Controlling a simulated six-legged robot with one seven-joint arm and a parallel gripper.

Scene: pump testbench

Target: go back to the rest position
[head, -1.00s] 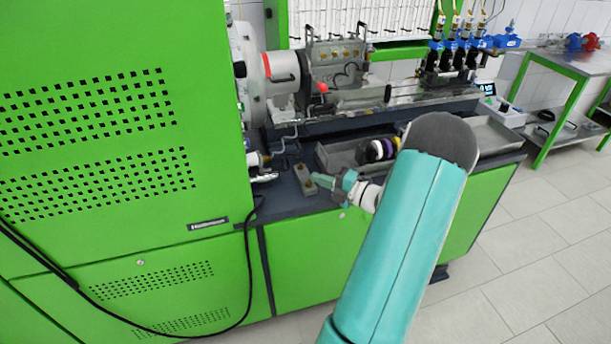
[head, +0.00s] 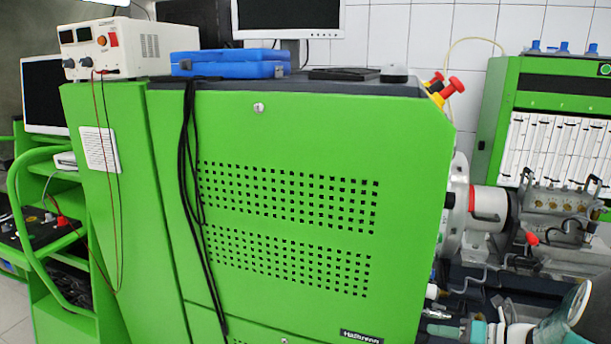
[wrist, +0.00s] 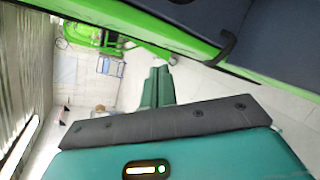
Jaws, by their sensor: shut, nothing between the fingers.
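My gripper (wrist: 160,70) shows in the wrist view as two teal fingers pressed together with nothing between them. It points over pale floor tiles, beside a dark surface with a green edge. In the head view my gripper (head: 440,329) is at the bottom right, partly cut off by the picture's lower edge. It sits low, in front of the testbench's worktop and right of the large green cabinet (head: 290,130). Whether it touches anything there cannot be told.
The green cabinet fills the middle of the head view. A power supply (head: 110,48) and a blue case (head: 225,64) stand on top. Pump machinery with a red-ringed drum (head: 488,208) is at the right.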

